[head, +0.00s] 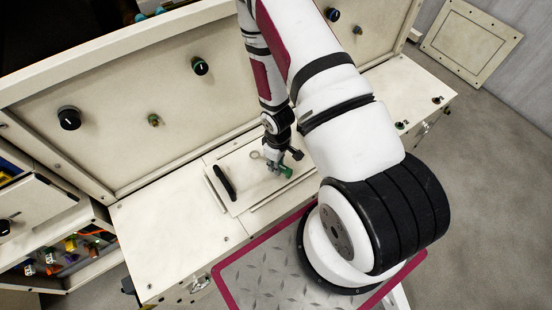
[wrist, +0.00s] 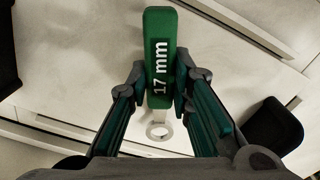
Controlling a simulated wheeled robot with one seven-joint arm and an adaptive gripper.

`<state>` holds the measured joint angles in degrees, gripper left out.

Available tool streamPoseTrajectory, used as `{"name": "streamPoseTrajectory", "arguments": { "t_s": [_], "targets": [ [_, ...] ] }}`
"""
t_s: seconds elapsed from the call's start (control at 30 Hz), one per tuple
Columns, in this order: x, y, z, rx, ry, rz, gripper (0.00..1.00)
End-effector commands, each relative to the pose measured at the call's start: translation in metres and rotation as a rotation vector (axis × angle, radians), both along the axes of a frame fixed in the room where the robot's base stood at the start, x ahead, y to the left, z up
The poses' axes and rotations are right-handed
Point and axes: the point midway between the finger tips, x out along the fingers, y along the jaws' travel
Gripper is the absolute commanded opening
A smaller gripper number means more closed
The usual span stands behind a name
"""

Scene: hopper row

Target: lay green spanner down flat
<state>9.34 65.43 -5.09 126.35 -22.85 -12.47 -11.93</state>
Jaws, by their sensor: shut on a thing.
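The green spanner, marked "17 mm", has a green handle (wrist: 163,45) that shows large in the wrist view. Its pale ring end (wrist: 159,131) lies toward the bottom of that view. My gripper (wrist: 167,88) is shut on it, one finger on each side of the lower handle. In the head view my gripper (head: 279,163) is over the cream panel (head: 240,198), with the green handle (head: 287,172) at its right and the ring (head: 255,155) at its left. I cannot tell whether the spanner touches the panel.
A black bar handle (head: 224,182) stands on the panel left of my gripper. The cream counter (head: 160,225) is clear further left. Black knobs (head: 69,117) sit on the upright face behind. An open drawer (head: 70,255) with coloured items is at lower left.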

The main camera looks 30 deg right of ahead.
Motion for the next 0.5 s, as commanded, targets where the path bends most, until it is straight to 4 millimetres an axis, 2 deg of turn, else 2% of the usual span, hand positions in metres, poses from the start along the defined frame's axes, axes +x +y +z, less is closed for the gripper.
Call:
{"name": "streamPoseTrajectory", "arguments": {
  "t_s": [0.2,0.5],
  "targets": [
    [0.0000,0.0002,-0.0101,0.000,0.000,0.000,0.00],
    [-0.0001,0.0001,-0.0103,0.000,-0.001,0.001,0.00]
  ]
}}
